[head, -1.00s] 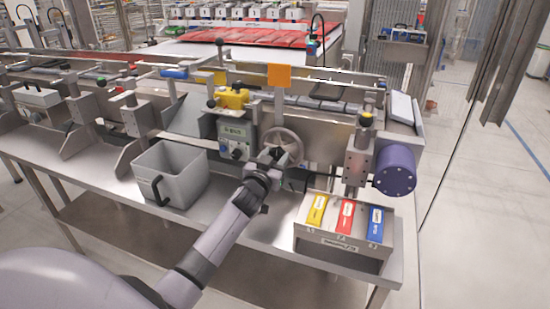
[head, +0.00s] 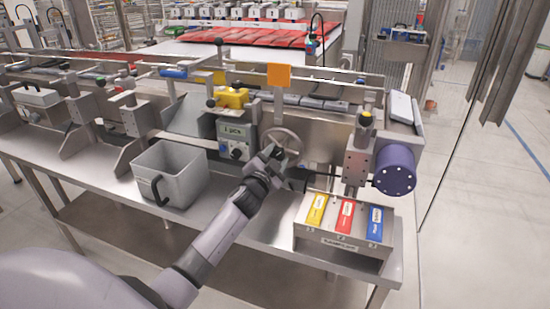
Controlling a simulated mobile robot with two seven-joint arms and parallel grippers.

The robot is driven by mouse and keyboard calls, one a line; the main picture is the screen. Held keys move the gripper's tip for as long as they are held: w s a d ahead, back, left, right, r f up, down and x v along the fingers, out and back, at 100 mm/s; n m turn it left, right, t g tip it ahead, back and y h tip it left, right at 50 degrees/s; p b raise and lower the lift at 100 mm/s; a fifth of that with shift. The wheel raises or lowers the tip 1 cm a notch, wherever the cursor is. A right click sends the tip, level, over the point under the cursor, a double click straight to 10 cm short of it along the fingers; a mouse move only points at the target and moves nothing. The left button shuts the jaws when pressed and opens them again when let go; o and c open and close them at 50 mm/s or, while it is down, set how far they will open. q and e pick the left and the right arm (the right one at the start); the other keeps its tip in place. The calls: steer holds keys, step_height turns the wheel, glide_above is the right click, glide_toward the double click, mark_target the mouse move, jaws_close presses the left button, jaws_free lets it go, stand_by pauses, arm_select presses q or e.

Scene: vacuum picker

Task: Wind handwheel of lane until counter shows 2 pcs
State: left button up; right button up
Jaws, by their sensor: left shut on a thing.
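The grey handwheel (head: 292,136) sits on the front of the lane, right of the counter. My left gripper (head: 274,153) is shut on the handwheel at its lower left, and the wrist hides part of the wheel. The counter (head: 232,132) is a small box under a yellow part, and its display appears to read 1 pcs. My right gripper is out of view.
A grey bin (head: 185,160) with a black handle stands on the steel bench left of my arm. A box (head: 335,240) with yellow, red and blue inserts stands at the right. A purple motor (head: 394,170) juts out above it.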

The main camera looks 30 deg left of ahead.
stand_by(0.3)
arm_select(q)
steer(key=o, duration=1.1)
steer(key=shift+c, duration=0.2)
steer(key=shift+s, duration=0.15)
steer(key=v, duration=0.7)
steer(key=shift+p, duration=0.4)
